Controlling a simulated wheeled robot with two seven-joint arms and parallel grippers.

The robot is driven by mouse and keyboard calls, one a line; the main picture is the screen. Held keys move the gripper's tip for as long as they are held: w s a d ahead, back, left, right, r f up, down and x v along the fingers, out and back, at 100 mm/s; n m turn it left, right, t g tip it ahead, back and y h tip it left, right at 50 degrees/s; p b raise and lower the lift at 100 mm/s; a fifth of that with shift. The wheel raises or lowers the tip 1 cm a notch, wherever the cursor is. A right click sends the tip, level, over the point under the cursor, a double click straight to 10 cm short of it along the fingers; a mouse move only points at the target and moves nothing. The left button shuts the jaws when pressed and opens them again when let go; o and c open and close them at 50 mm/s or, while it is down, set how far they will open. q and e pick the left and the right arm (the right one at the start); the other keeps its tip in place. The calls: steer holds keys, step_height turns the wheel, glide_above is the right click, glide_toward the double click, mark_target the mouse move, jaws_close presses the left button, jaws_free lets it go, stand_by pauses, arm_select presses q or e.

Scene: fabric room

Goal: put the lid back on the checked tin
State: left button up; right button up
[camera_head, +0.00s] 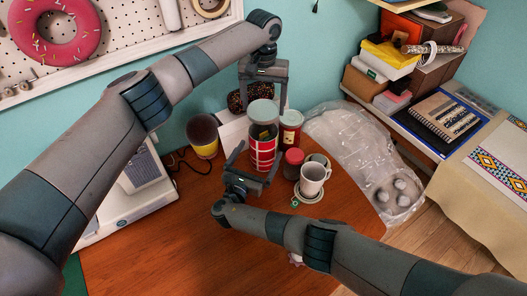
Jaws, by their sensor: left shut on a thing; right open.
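The checked tin (262,153), red with pale lines, stands upright on the wooden table. A grey round lid (262,111) is just above its mouth, tilted, with a gap at the front where the tin's dark inside shows. My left gripper (264,97) comes down from above and is shut on the lid; its fingertips are partly hidden behind the lid. My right gripper (255,163) is open low at the front of the tin, with its fingers on either side of it. I cannot tell whether they touch it.
A small red-capped jar (291,168) and a white mug (313,180) stand close right of the tin. Another red tin (291,128) is behind them. A yellow cup (203,138) stands left. Clear plastic wrap (350,140) lies at right. The table's front left is clear.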

mark_target(264, 111)
steer(key=shift+x, duration=2.2)
steer(key=c, duration=1.6)
arm_select(q)
steer(key=shift+f, duration=2.45)
steer(key=shift+f, duration=0.1)
steer(key=shift+f, duration=0.8)
steer(key=shift+f, duration=0.6)
